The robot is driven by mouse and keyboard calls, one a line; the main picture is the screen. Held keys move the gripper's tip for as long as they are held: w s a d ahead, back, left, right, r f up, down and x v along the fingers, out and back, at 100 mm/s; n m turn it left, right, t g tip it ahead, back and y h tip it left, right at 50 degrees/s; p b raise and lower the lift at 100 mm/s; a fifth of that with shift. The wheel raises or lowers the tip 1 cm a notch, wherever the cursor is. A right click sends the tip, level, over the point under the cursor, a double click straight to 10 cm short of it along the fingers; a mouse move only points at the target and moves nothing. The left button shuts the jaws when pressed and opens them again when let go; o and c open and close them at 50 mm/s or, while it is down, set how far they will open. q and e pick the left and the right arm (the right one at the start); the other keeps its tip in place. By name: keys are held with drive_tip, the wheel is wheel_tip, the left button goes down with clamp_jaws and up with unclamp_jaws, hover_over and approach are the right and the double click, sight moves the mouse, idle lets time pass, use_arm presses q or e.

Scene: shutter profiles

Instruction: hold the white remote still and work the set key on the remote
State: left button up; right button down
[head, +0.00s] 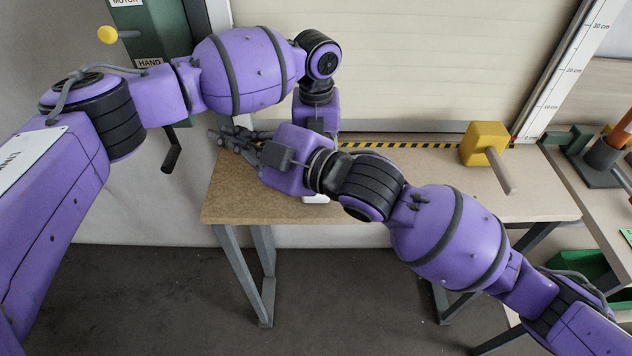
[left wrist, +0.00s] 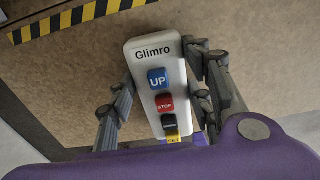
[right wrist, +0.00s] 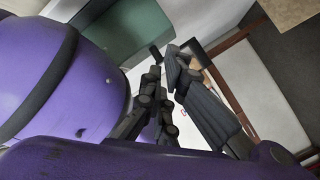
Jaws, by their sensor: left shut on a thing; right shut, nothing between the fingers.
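The white remote (left wrist: 152,55) shows in the left wrist view, with a blue UP key, a red STOP key, a black key and a yellow set key (left wrist: 173,138) at its near end. The purple wrist partly covers the set key's end. In the head view only a white bit of the remote (head: 316,199) shows under my right wrist, and the left fingers are hidden. My right gripper (head: 226,138) is shut and empty, pointing left near the table's left end; it shows in the right wrist view (right wrist: 166,58).
A green box with a crank (head: 160,40) is on the wall at left. A striped strip (head: 400,141) runs along the shutter's foot.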

drive_tip(key=w+d+m+g+h, duration=0.2)
drive_tip(key=d+h, duration=0.6)
drive_tip(key=d, duration=0.3)
drive_tip(key=shift+d+f+m, duration=0.15)
drive_tip(key=shift+f+m, duration=0.25)
drive_tip(key=shift+f, duration=4.4)
drive_tip(key=shift+f, duration=0.15)
drive_tip(key=shift+f, duration=0.3)
